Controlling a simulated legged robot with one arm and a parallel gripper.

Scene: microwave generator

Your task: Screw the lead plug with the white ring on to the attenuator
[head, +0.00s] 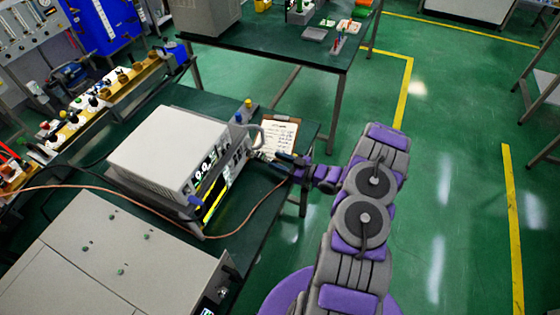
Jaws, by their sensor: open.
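My gripper (282,161) is at the right of the grey-white generator (166,148), close to its front panel, with its dark fingers pointing at the panel. The jaws are open. Small metallic fittings (258,154) show between the panel and the fingers. They are too small to tell which is the attenuator or the lead plug, and I cannot make out a white ring. A copper-coloured lead (247,222) runs in front of the generator and curves up toward my gripper. I cannot tell whether the fingers touch a plug.
The generator stands on a dark green bench (208,102). A clipboard (278,138) and blue and yellow capped bottles (248,108) are behind my gripper. A grey cabinet (110,250) is at lower left. Another table (285,47) is behind; floor at right is clear.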

